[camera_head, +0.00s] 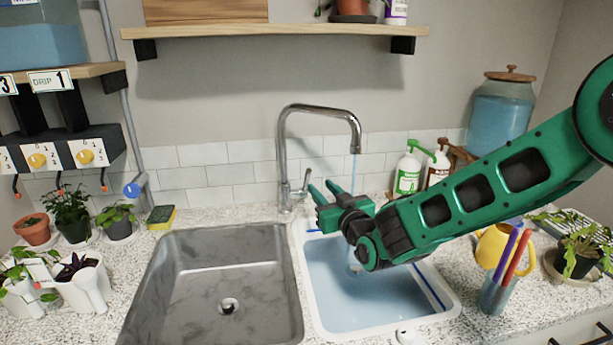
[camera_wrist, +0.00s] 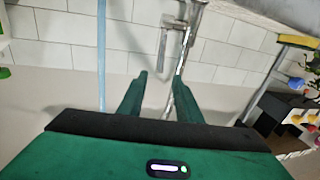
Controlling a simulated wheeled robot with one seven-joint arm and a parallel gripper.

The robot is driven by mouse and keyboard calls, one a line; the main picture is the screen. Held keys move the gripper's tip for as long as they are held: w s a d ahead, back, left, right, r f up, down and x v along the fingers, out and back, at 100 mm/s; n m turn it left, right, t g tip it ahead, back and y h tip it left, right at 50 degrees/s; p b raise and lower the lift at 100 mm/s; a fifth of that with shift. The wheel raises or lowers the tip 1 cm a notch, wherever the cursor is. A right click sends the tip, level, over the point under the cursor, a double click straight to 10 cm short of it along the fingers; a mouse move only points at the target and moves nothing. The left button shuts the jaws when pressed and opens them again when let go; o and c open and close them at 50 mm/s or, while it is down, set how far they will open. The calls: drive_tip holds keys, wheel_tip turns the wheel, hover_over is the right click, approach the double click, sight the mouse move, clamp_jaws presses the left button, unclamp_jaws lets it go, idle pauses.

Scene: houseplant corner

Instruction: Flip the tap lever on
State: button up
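The chrome tap (camera_head: 283,150) stands behind the sinks, its arched spout over the right basin. Its lever (camera_head: 306,181) sits low on the right side of the body and points up. A thin blue stream of water (camera_head: 354,168) falls from the spout. My gripper (camera_head: 322,187) is open and empty, just right of the lever. In the wrist view, the tap (camera_wrist: 180,62) and lever (camera_wrist: 163,46) appear beyond and between the open fingertips (camera_wrist: 161,80). I cannot tell whether a finger touches the lever; a gap seems to show.
The right basin (camera_head: 312,303) holds bluish water under my arm. The left steel sink (camera_head: 170,285) is empty. A sponge (camera_head: 161,217) lies left of the tap. Soap bottles (camera_head: 408,172), a yellow watering can (camera_head: 489,248) and a pen cup (camera_head: 494,294) stand at right.

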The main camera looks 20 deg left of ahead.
sight(308, 179)
drive_tip(key=x, duration=1)
drive_tip(key=shift+w+a, duration=0.15)
drive_tip(key=shift+w, duration=0.1)
clamp_jaws()
